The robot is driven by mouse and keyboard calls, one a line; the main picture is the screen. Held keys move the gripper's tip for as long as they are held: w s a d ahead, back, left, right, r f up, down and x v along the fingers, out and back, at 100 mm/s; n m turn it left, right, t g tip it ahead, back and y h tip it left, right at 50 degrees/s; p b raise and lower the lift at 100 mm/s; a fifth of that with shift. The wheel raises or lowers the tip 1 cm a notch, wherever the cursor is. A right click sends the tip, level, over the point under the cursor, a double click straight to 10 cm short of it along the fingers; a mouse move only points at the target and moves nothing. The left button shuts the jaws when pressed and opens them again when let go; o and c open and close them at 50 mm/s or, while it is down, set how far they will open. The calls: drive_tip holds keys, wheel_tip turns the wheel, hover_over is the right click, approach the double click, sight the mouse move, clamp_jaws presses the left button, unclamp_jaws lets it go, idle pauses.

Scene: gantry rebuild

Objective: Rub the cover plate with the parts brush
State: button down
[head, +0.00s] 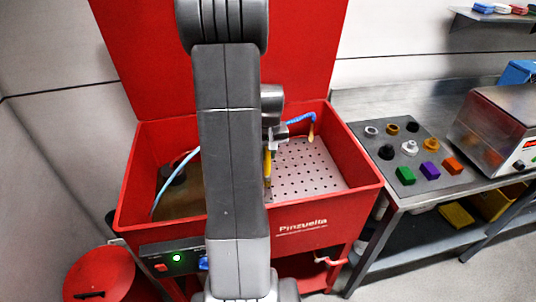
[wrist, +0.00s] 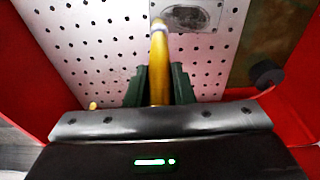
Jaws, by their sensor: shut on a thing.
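My gripper (wrist: 159,88) is shut on the yellow handle of the parts brush (wrist: 159,60). The brush reaches away from the jaws, and its pale far end is beside the lower left edge of the cover plate (wrist: 192,14). The cover plate is a small grey rectangle with a dark mottled patch, lying on the perforated tray of the red washer. I cannot tell whether the brush touches it. In the head view a part of the yellow brush (head: 267,165) shows beside my arm. My arm hides the cover plate there.
The red washer basin (head: 365,172) has raised walls around the white perforated tray (head: 308,170). A blue hose (head: 300,120) hangs at its back right. A black knob-like part (wrist: 266,75) stands to the right in the wrist view. A steel bench with coloured pieces (head: 430,170) is at right.

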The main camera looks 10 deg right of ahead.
wheel_tip(320, 180, up, 3)
drive_tip(key=shift+f+p, duration=0.2)
drive_tip(key=shift+p, duration=0.4)
